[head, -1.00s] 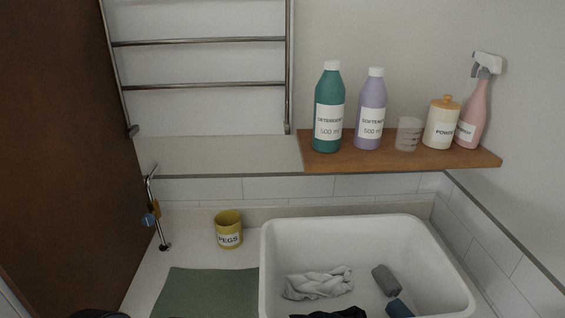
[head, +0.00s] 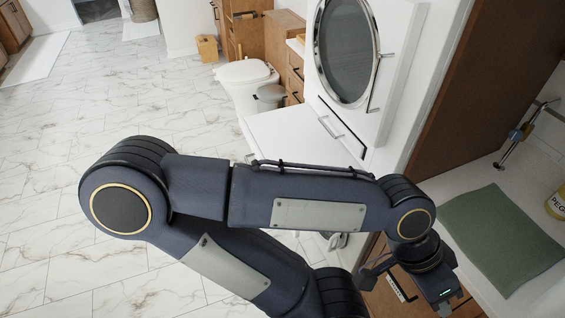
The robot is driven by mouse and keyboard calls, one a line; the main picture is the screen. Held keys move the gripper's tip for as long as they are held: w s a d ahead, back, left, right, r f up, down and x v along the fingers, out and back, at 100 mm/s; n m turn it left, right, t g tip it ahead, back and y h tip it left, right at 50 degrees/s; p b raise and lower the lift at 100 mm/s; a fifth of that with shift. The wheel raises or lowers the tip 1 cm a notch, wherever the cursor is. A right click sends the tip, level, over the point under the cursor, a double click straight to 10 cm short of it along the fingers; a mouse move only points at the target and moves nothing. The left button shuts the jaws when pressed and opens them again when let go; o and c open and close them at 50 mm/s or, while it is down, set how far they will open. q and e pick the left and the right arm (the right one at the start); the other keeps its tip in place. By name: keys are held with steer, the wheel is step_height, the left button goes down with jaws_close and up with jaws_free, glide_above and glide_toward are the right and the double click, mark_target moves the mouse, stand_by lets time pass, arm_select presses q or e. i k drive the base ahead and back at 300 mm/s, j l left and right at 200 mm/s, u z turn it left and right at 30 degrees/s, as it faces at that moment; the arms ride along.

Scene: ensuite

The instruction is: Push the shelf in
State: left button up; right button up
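A white pull-out shelf (head: 285,137) sticks out below the round-doored machine, at the middle of the head view. Its flat top shows, and my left arm hides its near part. My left gripper (head: 445,306) is at the lower right, pointing down beside the counter edge, apart from the shelf. Its fingertips are too small and dark to tell whether they are open or shut. My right gripper is out of view.
The machine (head: 347,50) has its round door shut. A brown panel (head: 490,80) separates it from the counter with a green mat (head: 500,238) and yellow peg pot (head: 555,203). A toilet (head: 246,88) stands behind. The marble floor (head: 60,150) at left is clear.

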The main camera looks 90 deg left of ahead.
mark_target(294, 133)
steer(key=u, duration=3.1)
steer(key=i+l, duration=0.55)
steer(key=i, duration=0.2)
